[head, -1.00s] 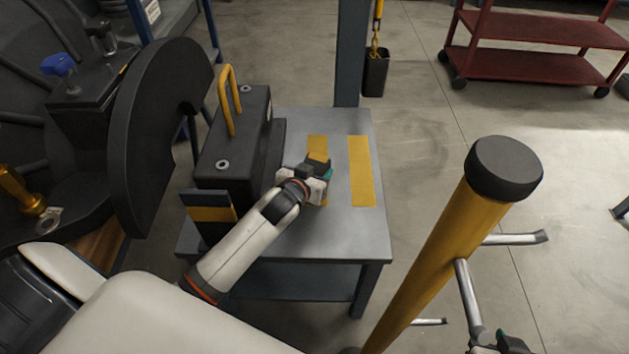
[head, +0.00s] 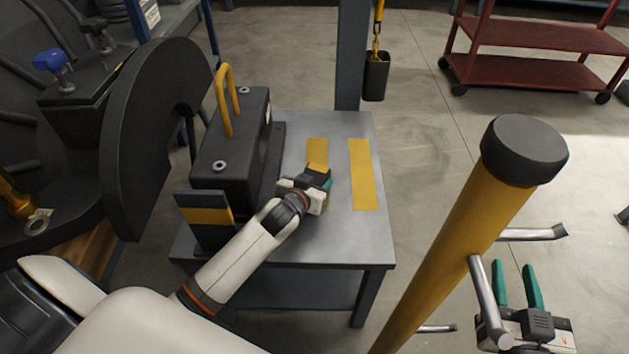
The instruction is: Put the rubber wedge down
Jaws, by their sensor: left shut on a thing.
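The rubber wedge (head: 317,170), dark with a yellow band, is in my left gripper (head: 322,181) over the grey table (head: 345,235). It is at the near end of the left yellow strip (head: 317,146). My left gripper is shut on it and hides part of it. I cannot tell whether the wedge touches the tabletop. My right gripper (head: 516,284) is at the lower right, beyond the yellow post. Its two green fingers are apart with nothing between them.
A black casing block (head: 225,150) with a yellow handle stands on the table's left side. A similar black piece with a yellow band (head: 207,215) stands at its near end. The right yellow strip (head: 362,172) is bare. A thick yellow post (head: 455,260) rises right of the table.

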